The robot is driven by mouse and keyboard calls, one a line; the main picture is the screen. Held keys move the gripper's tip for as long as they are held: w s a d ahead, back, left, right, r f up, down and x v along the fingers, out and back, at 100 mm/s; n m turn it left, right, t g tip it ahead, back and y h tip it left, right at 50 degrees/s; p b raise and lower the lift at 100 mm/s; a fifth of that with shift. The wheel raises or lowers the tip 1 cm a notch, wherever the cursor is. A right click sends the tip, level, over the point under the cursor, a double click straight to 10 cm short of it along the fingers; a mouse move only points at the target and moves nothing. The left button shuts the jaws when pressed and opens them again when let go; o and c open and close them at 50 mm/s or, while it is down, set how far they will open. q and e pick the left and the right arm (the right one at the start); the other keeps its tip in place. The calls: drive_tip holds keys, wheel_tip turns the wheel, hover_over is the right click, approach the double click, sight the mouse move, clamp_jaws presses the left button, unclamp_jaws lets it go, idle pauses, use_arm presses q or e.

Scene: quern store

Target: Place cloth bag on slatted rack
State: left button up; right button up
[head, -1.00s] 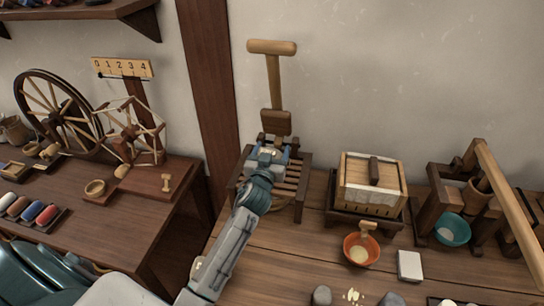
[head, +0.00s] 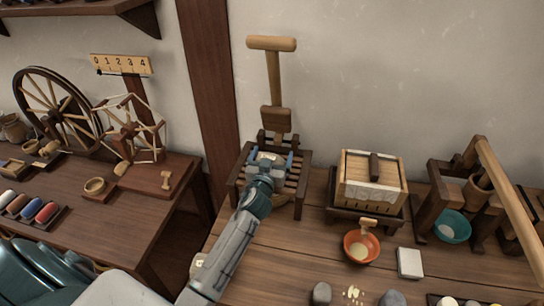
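The slatted rack (head: 293,185) is a dark wooden frame with slats, standing against the wall at the back left of the right-hand table. A small pale thing, seemingly the cloth bag (head: 268,158), lies at the top of the rack. My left gripper (head: 271,159) is over the rack, with its blue fingers spread on either side of the bag. The fingers look apart from the bag's sides. My wrist partly hides the bag and the front slats. My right gripper is not in view.
A wooden mallet-like tool (head: 273,75) rises behind the rack. A wooden box press (head: 372,183), an orange bowl (head: 361,246) and a white block (head: 410,263) stand to the right. The left table (head: 130,225) holds a spinning wheel (head: 58,117).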

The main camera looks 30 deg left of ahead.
use_arm(q)
drive_tip(key=shift+r, duration=0.15)
drive_tip(key=shift+s+d, duration=0.1)
drive_tip(key=shift+s, duration=0.2)
drive_tip(key=b+v, duration=0.1)
drive_tip(key=v, duration=0.6)
drive_tip(key=shift+b+v, duration=0.4)
drive_tip(key=shift+v, duration=1.8)
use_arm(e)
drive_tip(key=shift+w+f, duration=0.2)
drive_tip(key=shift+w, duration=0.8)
